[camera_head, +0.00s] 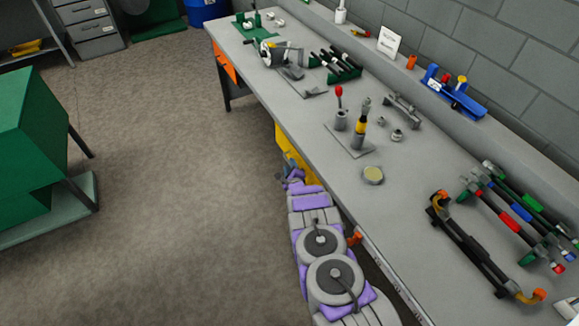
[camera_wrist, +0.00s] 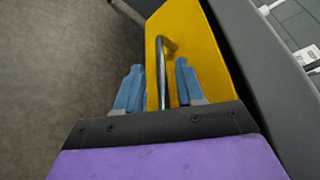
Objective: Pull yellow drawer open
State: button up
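The yellow drawer (camera_wrist: 203,62) fills the middle of the wrist view, with a dark metal bar handle (camera_wrist: 164,72) on its front. My gripper (camera_wrist: 158,82) is open, with one blue finger on each side of the handle in the picture. I cannot tell whether either finger touches it. In the head view the yellow drawer (camera_head: 283,143) shows under the bench's front edge, partly hidden by the bench and my arm. My gripper (camera_head: 286,178) is small there, close to the drawer's front.
A green box (camera_head: 28,135) on a stand is at the left. The floor (camera_head: 170,180) between them is clear.

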jog(key=shift+w+a+f, duration=0.1)
jog(key=shift+w+a, duration=0.1)
jog(key=shift+w, duration=0.45)
grip_shut()
jog(key=shift+s+f, duration=0.1)
